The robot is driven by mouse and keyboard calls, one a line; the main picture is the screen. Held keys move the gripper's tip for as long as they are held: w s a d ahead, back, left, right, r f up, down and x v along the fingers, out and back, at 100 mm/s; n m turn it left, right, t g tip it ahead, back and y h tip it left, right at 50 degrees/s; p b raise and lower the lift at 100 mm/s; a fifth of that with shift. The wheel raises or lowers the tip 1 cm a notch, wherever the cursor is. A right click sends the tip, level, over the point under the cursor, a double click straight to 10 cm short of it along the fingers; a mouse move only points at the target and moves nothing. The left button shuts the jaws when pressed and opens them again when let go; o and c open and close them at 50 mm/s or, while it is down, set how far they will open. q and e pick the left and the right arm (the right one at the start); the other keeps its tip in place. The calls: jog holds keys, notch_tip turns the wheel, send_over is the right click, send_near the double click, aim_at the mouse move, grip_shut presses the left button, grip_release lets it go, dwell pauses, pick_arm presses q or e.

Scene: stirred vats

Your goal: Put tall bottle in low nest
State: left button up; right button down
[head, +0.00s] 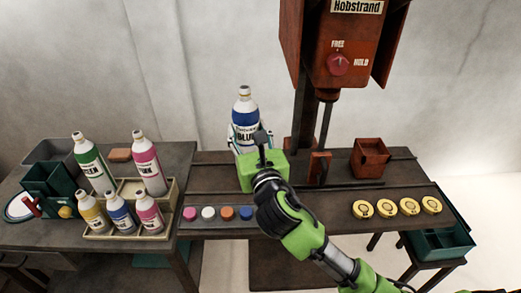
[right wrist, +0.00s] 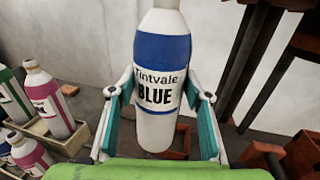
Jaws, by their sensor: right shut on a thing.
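My right gripper (head: 244,135) is shut on a tall white bottle with a blue band (head: 244,104), labelled BLUE. In the right wrist view the bottle (right wrist: 160,65) stands upright between the two teal-padded fingers. A low reddish frame (right wrist: 182,132) shows behind and below the bottle's lower end; it may be the low nest. Whether the bottle touches it I cannot tell. In the head view my green gripper body hides the bottle's base and the table under it. My left gripper is not in view.
A red machine (head: 340,45) with a knob stands right of the bottle. A red open box (head: 370,160) and several yellow discs (head: 409,206) lie farther right. A crate (head: 128,232) of bottles stands left. Several coloured caps (head: 227,212) line the table's front.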

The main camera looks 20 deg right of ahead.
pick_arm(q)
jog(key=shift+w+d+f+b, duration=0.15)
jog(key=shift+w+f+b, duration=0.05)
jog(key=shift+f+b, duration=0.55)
pick_arm(e)
jog(key=w+d+f, duration=0.5)
jog(key=f, duration=0.5)
jog(key=shift+w, duration=0.4)
jog(key=c, duration=1.5)
grip_release()
jog(key=shift+d+f, duration=0.1)
jog(key=shift+f, duration=0.15)
jog(key=o, duration=0.4)
jog(key=shift+s+r, duration=0.1)
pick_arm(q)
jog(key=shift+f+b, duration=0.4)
pick_arm(e)
jog(key=s, duration=1.2)
jog(key=shift+a, duration=0.35)
